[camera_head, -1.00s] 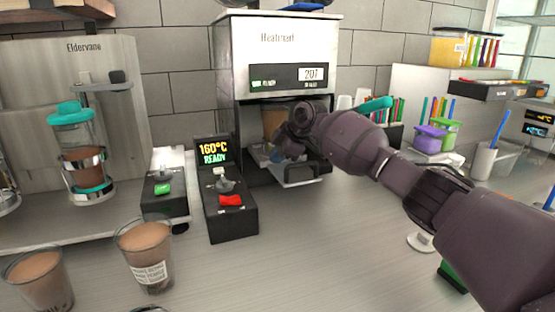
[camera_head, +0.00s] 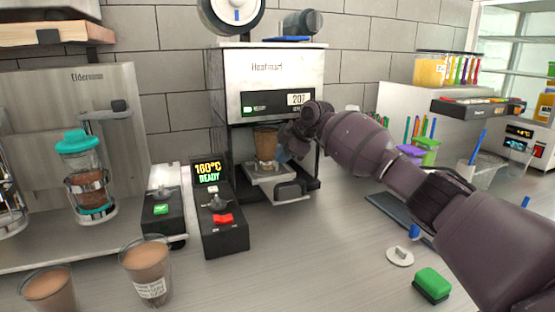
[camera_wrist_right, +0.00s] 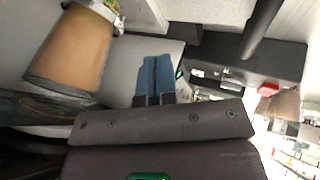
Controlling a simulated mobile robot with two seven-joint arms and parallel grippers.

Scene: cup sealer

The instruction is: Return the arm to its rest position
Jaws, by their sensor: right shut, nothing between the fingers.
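My right arm reaches in from the right in the head view. Its gripper (camera_head: 281,154) is at the front of the cup sealer (camera_head: 273,85), just right of a brown-filled cup (camera_head: 266,142) on the machine's tray (camera_head: 262,172). In the right wrist view the blue fingers (camera_wrist_right: 156,80) are shut together with nothing between them. The cup (camera_wrist_right: 72,50) is large at the left there, apart from the fingers. My left gripper is in neither view.
A control box with a red switch (camera_head: 222,219) stands left of the sealer. Two brown-filled cups (camera_head: 147,265) (camera_head: 49,290) stand at front left. A green sponge (camera_head: 432,284) and a white disc (camera_head: 400,256) lie below my right arm. The counter's front middle is clear.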

